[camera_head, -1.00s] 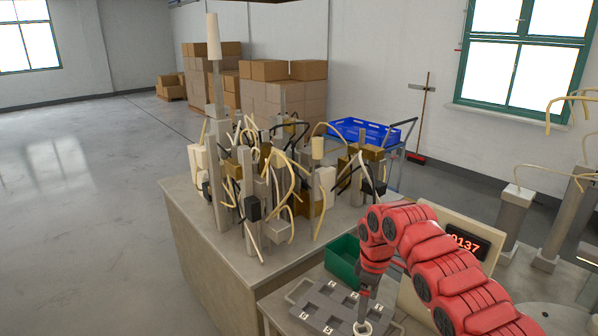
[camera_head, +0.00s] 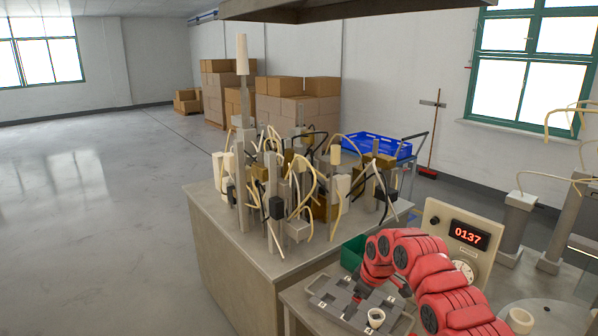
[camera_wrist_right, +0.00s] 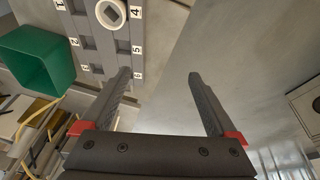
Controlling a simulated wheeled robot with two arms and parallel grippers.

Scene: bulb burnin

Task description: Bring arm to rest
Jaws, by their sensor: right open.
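My right arm, red, comes in from the lower right of the head view, bent over the grey tray (camera_head: 337,309). In the right wrist view my right gripper (camera_wrist_right: 160,75) is open, with nothing between its two dark fingers. The numbered grey tray also shows there (camera_wrist_right: 97,45), beside the left finger. A white ring-shaped piece (camera_wrist_right: 111,13) sits in the tray by number 4; it also shows in the head view (camera_head: 376,318). In the head view the gripper's fingers are mostly hidden by the arm. My left gripper is not in view.
A green bin (camera_head: 352,252) stands behind the tray. A meter box (camera_head: 462,243) reading 0137 stands behind my arm. A bench (camera_head: 235,262) crowded with posts and wires is at centre. Metal posts (camera_head: 514,222) with wires stand at right. Open floor (camera_head: 90,220) lies at left.

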